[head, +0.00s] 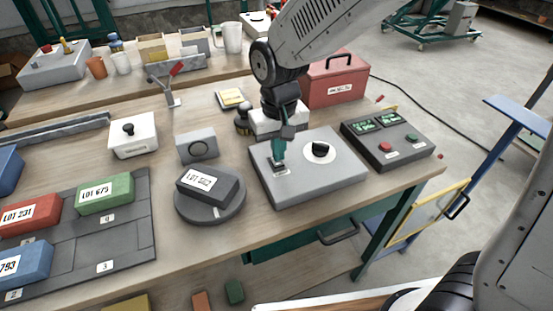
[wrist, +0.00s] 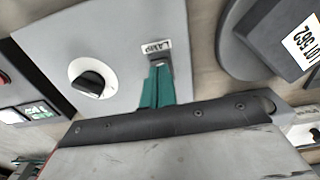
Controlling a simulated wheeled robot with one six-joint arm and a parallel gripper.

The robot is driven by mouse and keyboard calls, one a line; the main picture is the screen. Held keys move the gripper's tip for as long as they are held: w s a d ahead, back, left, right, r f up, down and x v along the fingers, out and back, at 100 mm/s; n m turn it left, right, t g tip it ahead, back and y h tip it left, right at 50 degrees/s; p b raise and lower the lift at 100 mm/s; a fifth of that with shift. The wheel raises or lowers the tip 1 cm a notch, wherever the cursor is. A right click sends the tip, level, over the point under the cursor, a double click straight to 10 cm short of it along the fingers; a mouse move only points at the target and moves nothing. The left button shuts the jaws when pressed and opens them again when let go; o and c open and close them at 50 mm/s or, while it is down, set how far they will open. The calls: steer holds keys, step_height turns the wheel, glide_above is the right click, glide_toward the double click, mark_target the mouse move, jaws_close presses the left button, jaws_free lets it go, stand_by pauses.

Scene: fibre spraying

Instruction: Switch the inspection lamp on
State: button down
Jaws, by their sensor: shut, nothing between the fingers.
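The grey control box (head: 330,186) stands on the table, with a black rotary knob on a white dial (head: 320,150). Its lamp switch is at the box's left side, beside a small label reading LAMP (wrist: 157,47). My gripper (head: 279,160) points down at the switch, with its green fingers shut and empty. In the wrist view the fingertips (wrist: 158,68) are right at the dark switch (wrist: 155,58) just below the label. The fingers partly cover the switch, so I cannot tell its position or whether they touch it. The knob (wrist: 88,84) also shows there.
A round turntable (head: 212,208) holding a dark block labelled LOT 562 (head: 208,184) stands left of the box. A red toolbox (head: 336,80) is behind. Coloured lot blocks lie on a dark mat (head: 132,237) at left.

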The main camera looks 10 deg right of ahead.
mark_target(278, 164)
steer(key=shift+f, duration=0.95)
stand_by(0.9)
steer(key=shift+r, duration=3.55)
steer(key=s+d+r+m, duration=0.1)
steer(key=s+d+r, duration=0.1)
steer(key=s+d, duration=0.4)
steer(key=s+d+r+m+t, duration=0.1)
steer(key=s+d+r, duration=0.2)
steer(key=s+d, duration=0.4)
steer(key=s+d+r+m, duration=0.1)
steer(key=s+d+r, duration=0.1)
steer(key=s+d, duration=0.4)
steer(key=shift+s+d+r, duration=0.25)
steer(key=shift+d, duration=0.65)
